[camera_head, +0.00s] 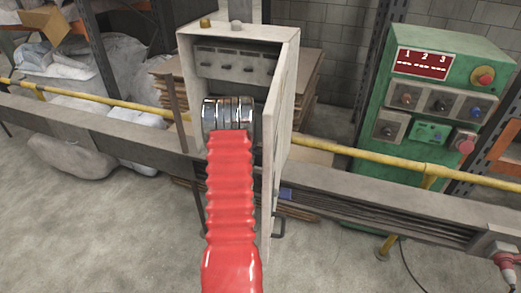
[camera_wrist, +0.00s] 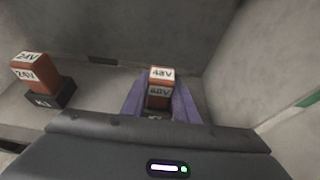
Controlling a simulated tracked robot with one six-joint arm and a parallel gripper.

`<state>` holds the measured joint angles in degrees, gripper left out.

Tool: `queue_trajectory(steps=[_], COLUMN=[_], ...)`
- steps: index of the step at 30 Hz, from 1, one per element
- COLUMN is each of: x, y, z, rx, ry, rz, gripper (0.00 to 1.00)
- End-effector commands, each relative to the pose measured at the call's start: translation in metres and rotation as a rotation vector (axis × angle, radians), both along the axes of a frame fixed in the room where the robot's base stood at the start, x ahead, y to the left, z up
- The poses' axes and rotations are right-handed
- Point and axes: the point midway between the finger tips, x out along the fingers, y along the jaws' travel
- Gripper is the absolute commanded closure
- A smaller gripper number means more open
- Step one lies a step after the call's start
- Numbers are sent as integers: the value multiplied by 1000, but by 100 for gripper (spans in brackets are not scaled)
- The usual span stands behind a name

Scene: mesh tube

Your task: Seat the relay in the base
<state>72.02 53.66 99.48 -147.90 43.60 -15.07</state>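In the wrist view, an orange-brown relay (camera_wrist: 160,90) with white 48V labels stands between the purple fingers of my gripper (camera_wrist: 161,98). No clear gap shows between it and either finger, so the gripper looks shut on it. A dark piece with a light mark shows just below this relay, mostly hidden by my gripper's body. Whether the relay is seated there cannot be told. To the left, a second orange-brown relay (camera_wrist: 30,73) with 24V labels sits in a black base (camera_wrist: 52,96) with a white label. In the head view, the gripper and relays are hidden.
My red-sleeved arm reaches into an open grey cabinet (camera_head: 240,33), with its door (camera_head: 282,120) standing open close to the arm's right. Grey walls rise around the gripper in the wrist view. A green control box (camera_head: 440,100) and a yellow rail (camera_head: 350,152) lie right.

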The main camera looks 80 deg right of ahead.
Motion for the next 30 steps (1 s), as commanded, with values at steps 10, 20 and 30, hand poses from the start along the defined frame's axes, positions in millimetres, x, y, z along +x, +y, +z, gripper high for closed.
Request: queue_trajectory(steps=[10,20,30], x=[0,1,4], y=[0,5,44], z=[0,4,21], rx=[1,1,2], ry=[0,0,-1], rz=[0,0,1], gripper=[55,55,55])
